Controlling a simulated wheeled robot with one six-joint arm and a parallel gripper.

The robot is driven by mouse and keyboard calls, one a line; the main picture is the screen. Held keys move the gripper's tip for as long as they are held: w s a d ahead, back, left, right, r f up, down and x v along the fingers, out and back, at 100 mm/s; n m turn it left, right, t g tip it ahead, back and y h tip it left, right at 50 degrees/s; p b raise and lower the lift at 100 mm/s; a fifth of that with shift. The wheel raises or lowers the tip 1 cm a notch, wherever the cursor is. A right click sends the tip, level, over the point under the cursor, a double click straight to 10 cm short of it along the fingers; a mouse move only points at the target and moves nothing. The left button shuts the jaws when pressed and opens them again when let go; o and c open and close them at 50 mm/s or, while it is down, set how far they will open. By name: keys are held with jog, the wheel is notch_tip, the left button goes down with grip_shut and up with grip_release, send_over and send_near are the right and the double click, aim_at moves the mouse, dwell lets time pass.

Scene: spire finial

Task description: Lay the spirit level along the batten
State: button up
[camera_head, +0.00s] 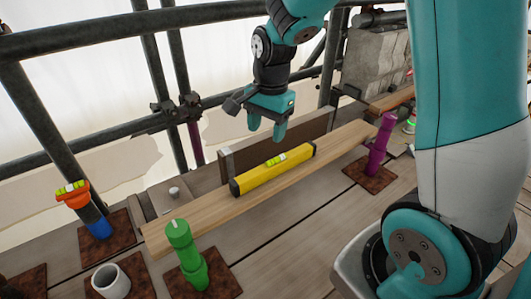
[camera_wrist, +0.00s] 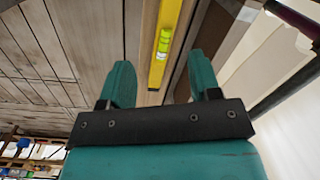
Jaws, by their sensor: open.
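The yellow spirit level (camera_head: 262,177) with black ends and a green vial lies lengthwise on top of the pale wooden batten (camera_head: 215,210). The batten spans between a green post (camera_head: 184,255) at the near left and a purple post (camera_head: 379,150) at the far right. My gripper (camera_head: 266,127) is open and empty above the level, apart from it. In the wrist view the level (camera_wrist: 163,45) shows between and beyond my two teal fingers (camera_wrist: 160,85), with its green vial visible.
An orange-topped blue post (camera_head: 75,195) with a small green vial stands at the left. A white cup (camera_head: 110,281) sits at the front left. Scaffold tubes (camera_head: 120,35) cross behind, and a grey stone block (camera_head: 373,62) stands at the back right.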

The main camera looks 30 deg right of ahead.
jog(key=s+a+r+n+y, duration=0.1)
jog(key=s+a+r+n, duration=0.3)
jog(key=s+a+n, duration=0.3)
jog(key=s+a+r+n+y, duration=0.2)
jog(key=s+a+r+n, duration=0.2)
jog(key=s+a+n, duration=0.4)
jog(key=s+n, duration=0.5)
jog(key=shift+r+n, duration=0.25)
jog(key=shift+n, duration=0.05)
